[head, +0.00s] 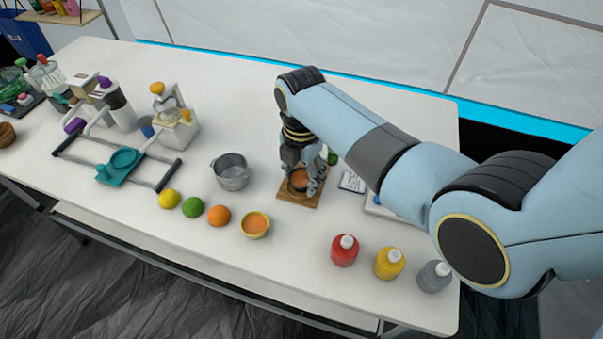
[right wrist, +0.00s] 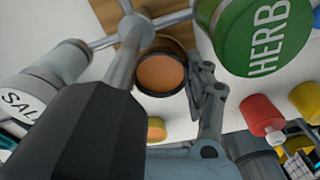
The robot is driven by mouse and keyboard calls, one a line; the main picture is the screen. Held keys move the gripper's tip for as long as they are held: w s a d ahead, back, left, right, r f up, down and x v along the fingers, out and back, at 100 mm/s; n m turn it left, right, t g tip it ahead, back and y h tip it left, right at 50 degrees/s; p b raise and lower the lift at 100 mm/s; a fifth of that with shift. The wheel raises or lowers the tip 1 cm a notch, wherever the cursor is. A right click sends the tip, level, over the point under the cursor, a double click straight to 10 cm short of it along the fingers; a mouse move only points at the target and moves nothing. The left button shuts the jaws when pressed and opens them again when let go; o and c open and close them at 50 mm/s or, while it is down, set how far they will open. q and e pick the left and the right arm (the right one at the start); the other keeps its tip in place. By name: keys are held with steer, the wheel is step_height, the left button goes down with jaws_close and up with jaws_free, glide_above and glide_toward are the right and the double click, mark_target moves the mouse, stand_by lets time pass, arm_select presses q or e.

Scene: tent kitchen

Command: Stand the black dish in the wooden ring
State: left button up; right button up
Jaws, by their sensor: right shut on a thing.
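The black dish (head: 298,181), with an orange-brown inside, is over a square wooden board (head: 289,198). In the right wrist view the dish (right wrist: 161,72) shows its round dark rim between the fingers, with part of the wooden board (right wrist: 108,14) behind it. My right gripper (head: 303,179) reaches down from above and is shut on the dish. I cannot tell whether the dish touches the board. A wooden ring is not clearly visible; the gripper and dish hide the board's middle. My left gripper is not in view.
A green herb jar (right wrist: 258,35) and a white salt jar (right wrist: 45,85) are close to the right gripper. A grey pot (head: 231,172) stands left of the board, and a yellow bowl (head: 255,225) in front. Red (head: 344,250) and yellow (head: 389,263) bottles stand front right.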

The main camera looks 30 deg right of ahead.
mark_target(301, 178)
stand_by(0.3)
steer(key=shift+p, duration=0.7)
stand_by(0.5)
steer(key=shift+f+b, duration=0.45)
steer(key=shift+f, duration=0.15)
stand_by(0.3)
steer(key=o, duration=0.6)
step_height(301, 178, up, 9)
steer(key=p, duration=0.9)
steer(key=shift+f, duration=0.2)
step_height(301, 178, up, 2)
steer(key=shift+r+p, duration=0.2)
steer(key=shift+p, duration=0.5)
